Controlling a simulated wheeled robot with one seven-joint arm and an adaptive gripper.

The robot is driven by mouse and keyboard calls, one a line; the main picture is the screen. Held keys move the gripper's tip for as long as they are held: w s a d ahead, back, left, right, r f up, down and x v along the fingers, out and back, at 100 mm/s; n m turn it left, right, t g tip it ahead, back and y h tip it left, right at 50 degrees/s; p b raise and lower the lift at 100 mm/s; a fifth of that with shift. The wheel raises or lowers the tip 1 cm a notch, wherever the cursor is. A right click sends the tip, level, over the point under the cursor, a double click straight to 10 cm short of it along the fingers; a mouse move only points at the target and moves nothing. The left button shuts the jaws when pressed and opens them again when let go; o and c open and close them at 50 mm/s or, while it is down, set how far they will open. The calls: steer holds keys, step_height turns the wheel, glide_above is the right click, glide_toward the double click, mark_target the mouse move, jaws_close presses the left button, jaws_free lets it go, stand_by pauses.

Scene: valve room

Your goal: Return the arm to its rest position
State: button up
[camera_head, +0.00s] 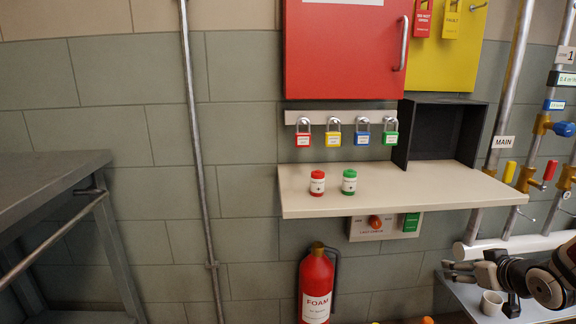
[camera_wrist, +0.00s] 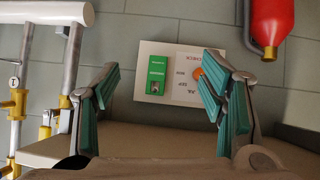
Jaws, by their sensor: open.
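My arm is at the lower right of the head view, low and in front of the white pipe. My gripper (camera_head: 456,272) points left there, close to a pale surface (camera_head: 515,314) that bears a small cup (camera_head: 492,303). In the wrist view my gripper (camera_wrist: 158,82) has its two green-padded fingers spread wide, with nothing between them. The box also shows under the shelf in the head view (camera_head: 370,228).
Several padlocks hang above. A fire extinguisher (camera_head: 315,287) stands below. Pipes with valves (camera_head: 527,178) are at right; a grey table (camera_head: 50,180) is at left.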

steer(key=s+a+r+m+g+h, duration=0.1)
steer(key=s+a+r+g+h, duration=0.35)
steer(key=s+a+r, duration=0.75)
steer(key=s+a+r+g+y, duration=0.1)
steer(key=s+a+g+y, duration=0.1)
steer(key=s+a, duration=0.5)
steer(key=s+a+r+g+y, duration=0.1)
steer(key=s+a+g+y, duration=0.15)
steer(key=s, duration=0.75)
steer(key=s+a+g+y, duration=0.1)
steer(key=s+a+g, duration=0.1)
steer(key=s+a, duration=0.5)
step_height(320, 180, up, 35)
steer(key=s+d+t+p, duration=0.1)
steer(key=t+p, duration=0.3)
steer(key=p, duration=2.9)
steer(key=shift+s+d, duration=0.15)
steer(key=shift+d, duration=0.6)
steer(key=shift+f, duration=0.15)
